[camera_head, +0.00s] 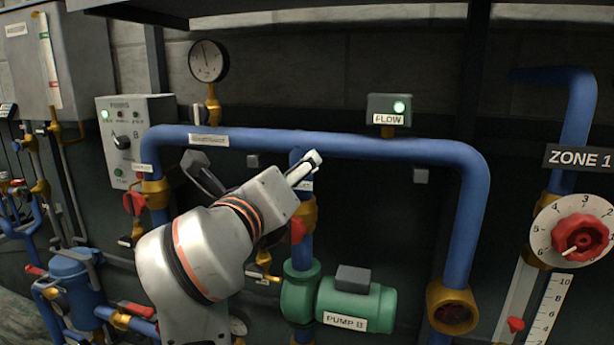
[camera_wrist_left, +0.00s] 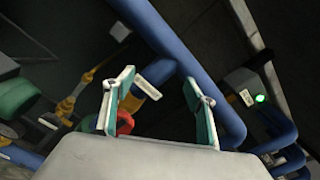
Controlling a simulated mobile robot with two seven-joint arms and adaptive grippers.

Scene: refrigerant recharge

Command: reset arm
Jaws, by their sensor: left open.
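My left gripper (camera_head: 306,168) is in front of the blue pipework, near the top of the vertical pipe above the green pump. In the left wrist view its two fingers (camera_wrist_left: 158,105) with teal pads are spread apart, with nothing held between them. A blue pipe (camera_wrist_left: 168,38) runs diagonally behind the fingers. My left arm covers part of the pipework in the head view. My right gripper is in neither view.
The long blue pipe (camera_head: 350,145) crosses behind my gripper, with the FLOW box (camera_head: 388,108) above it and its green light lit. The green PUMP B (camera_head: 350,300) is below. A pressure gauge (camera_head: 208,61), control panel (camera_head: 137,135) and red ZONE 1 dial (camera_head: 578,238) surround this.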

